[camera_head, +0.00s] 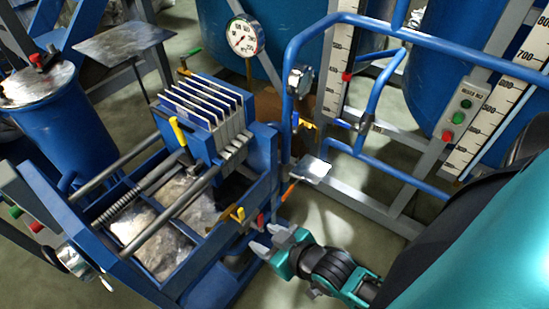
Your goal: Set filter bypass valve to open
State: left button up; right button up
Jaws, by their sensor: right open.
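My right gripper (262,238) comes in from the lower right. Its grey fingers are apart and empty, at the front right corner of the blue filter press frame. Close by are small valve levers: a yellow one (238,213), a red one (261,221) just beyond the fingertips, and an orange one (289,190) further up, beside a small grey plate. I cannot tell from the picture which of them is the filter bypass valve, or its exact setting. A gap seems to separate the fingers from the red lever. My left gripper is out of view.
The filter press plates (205,102) stand in the blue frame. A blue pipe rail (287,95) rises right of the levers. A pressure gauge (243,37) stands behind. Blue tanks and scaled level gauges fill the back right. Some floor is clear between frame and rail.

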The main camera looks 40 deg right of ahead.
aim_at(291, 188)
jog(key=k+j+z, duration=0.1)
jog(key=j+z, duration=0.2)
jog(key=z, duration=0.15)
jog(key=k+j+z, duration=0.1)
jog(key=j+z, duration=0.15)
jog(key=z, duration=0.2)
jog(key=i+l+u, duration=0.1)
jog(key=l, duration=0.25)
jog(key=i+l, duration=0.35)
jog(key=u, duration=0.05)
